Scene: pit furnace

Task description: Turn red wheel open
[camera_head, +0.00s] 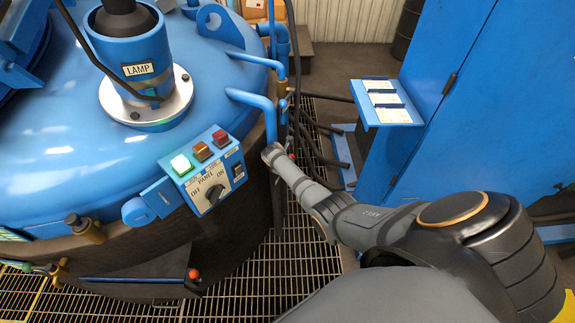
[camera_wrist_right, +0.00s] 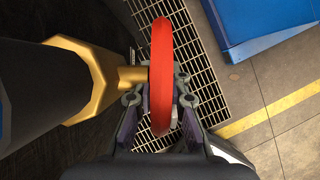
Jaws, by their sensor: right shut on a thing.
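The red wheel (camera_wrist_right: 160,75) is seen nearly edge-on in the right wrist view, on a brass valve stem (camera_wrist_right: 128,76) that comes from the left. My right gripper (camera_wrist_right: 160,112) is shut on the wheel's near part, with a finger on either side of the rim. In the head view my right arm reaches to the right side of the blue furnace, and my right gripper (camera_head: 272,155) is small there. Only a small bit of red shows beside it, so the wheel is mostly hidden in that view. My left gripper is not in view.
The furnace (camera_head: 60,130) carries a lamp housing (camera_head: 135,50) and a control panel (camera_head: 208,170) with a lit green button. Blue pipes (camera_head: 250,98) run close to my right gripper. A blue cabinet (camera_head: 490,100) stands right. Grating (camera_head: 260,270) covers the floor between.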

